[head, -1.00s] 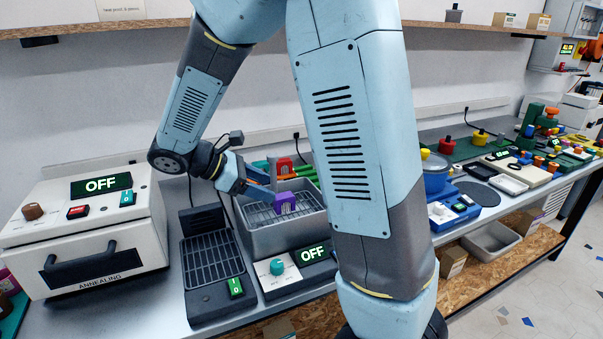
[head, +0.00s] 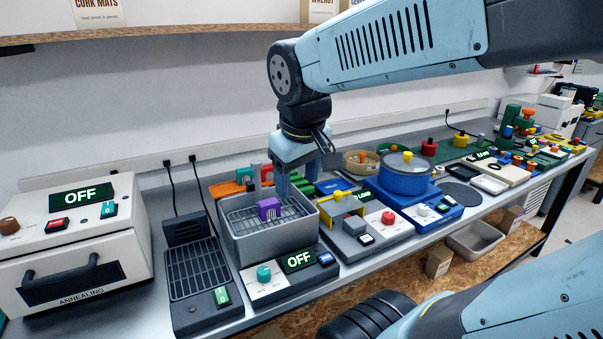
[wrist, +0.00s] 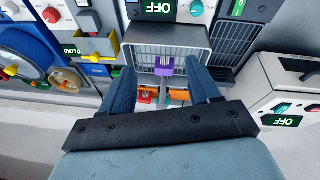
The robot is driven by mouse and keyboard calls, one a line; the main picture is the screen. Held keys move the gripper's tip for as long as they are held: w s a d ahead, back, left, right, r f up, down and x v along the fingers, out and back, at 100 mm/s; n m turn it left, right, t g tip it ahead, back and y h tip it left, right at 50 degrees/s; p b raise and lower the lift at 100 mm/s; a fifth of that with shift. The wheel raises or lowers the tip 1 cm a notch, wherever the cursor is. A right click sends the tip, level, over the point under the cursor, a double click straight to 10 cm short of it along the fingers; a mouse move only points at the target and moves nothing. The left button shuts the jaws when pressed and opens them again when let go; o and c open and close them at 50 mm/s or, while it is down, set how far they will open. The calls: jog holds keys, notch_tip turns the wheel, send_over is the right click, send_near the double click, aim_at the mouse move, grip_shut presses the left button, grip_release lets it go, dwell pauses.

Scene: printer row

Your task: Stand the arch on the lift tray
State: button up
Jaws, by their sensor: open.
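A purple arch-shaped block (head: 269,209) stands on the wire lift tray (head: 243,222) inside a grey open-topped tank (head: 268,243). In the wrist view the purple arch (wrist: 165,64) appears between and beyond my fingertips, over the wire tray (wrist: 182,57). My gripper (head: 297,182) hangs above the tank's back right side in the head view. In the wrist view my gripper (wrist: 162,76) has its two fingers spread wide, with nothing held between them. The fingers look apart from the arch.
The tank's front panel (head: 298,261) reads OFF. A wire-topped black unit (head: 197,270) and a white annealing oven (head: 72,240) stand left. An orange rack (head: 225,190) is behind the tank. A grey station with a yellow part (head: 340,197) and a blue pot (head: 405,175) stand right.

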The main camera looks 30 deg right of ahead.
jog(key=shift+s+a+r+m+t+y, duration=0.15)
jog(key=shift+s+r+m+t+y, duration=0.35)
jog(key=shift+s+r+m+t, duration=0.5)
